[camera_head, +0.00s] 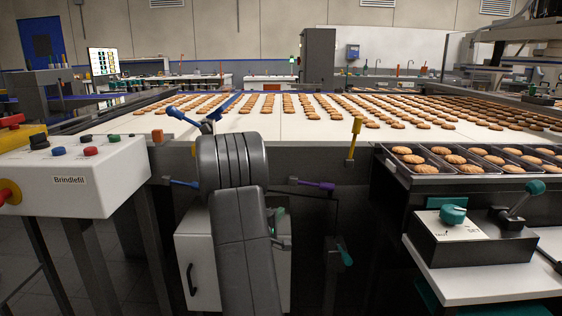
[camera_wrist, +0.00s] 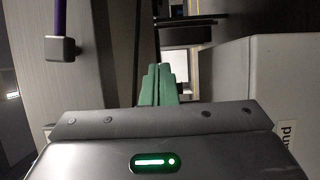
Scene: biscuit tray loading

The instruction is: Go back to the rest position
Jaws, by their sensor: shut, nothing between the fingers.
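My gripper (camera_wrist: 160,85) shows in the wrist view with its green stepped fingers together and nothing between them. It points into the space in front of the conveyor's side, clear of any biscuit. In the head view my grey arm is folded upright in the middle, in front of the conveyor, and hides most of the gripper.
The wide conveyor (camera_head: 262,131) carries rows of biscuits. A control box (camera_head: 70,196) labelled Brindlefil stands at left. Biscuit trays (camera_head: 427,169) and a black lever box (camera_head: 472,247) are at right. A yellow lever (camera_head: 354,138) and purple lever (camera_head: 317,185) stick out nearby.

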